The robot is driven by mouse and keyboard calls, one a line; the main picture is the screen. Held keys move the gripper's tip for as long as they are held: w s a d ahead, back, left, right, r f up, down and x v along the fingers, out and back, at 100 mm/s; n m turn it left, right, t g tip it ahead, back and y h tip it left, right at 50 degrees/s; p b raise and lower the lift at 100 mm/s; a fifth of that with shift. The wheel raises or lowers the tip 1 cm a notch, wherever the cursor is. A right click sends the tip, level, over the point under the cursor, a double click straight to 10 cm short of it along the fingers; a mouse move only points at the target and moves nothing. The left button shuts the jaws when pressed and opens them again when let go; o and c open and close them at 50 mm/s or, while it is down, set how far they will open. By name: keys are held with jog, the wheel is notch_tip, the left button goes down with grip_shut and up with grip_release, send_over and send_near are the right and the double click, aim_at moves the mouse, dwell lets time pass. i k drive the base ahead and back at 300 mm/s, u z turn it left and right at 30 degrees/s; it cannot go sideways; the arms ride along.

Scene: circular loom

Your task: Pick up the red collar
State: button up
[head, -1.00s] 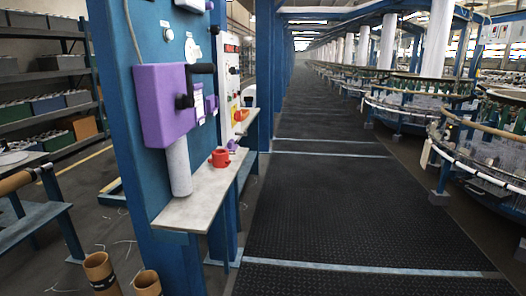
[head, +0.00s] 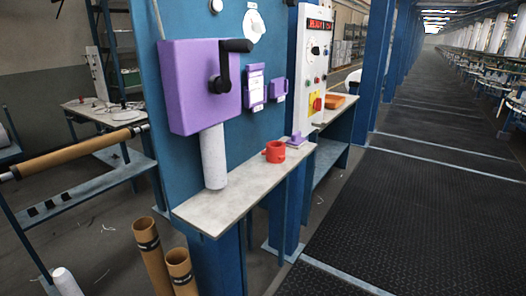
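The red collar (head: 274,152) is a small red ring-shaped piece with a lug on its side. It sits on the narrow grey shelf (head: 240,186) fixed to the blue post, near the shelf's far right part. My gripper is not in the head view. Nothing is seen touching the collar except the shelf under it.
A purple box (head: 198,88) with a black crank and a white cylinder (head: 213,156) below it stand left of the collar. A small purple piece (head: 297,138) lies behind it. Cardboard tubes (head: 150,255) stand on the floor at lower left. The dark aisle floor (head: 430,220) at right is clear.

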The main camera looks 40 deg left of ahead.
aim_at(275, 152)
jog(key=u, duration=0.35)
jog(key=i, duration=0.8)
jog(key=u, duration=0.85)
jog(key=i, duration=0.3)
jog(key=u, duration=0.1)
jog(key=k, duration=0.9)
jog(key=u, duration=0.2)
jog(key=i, duration=0.9)
jog(key=z, duration=0.05)
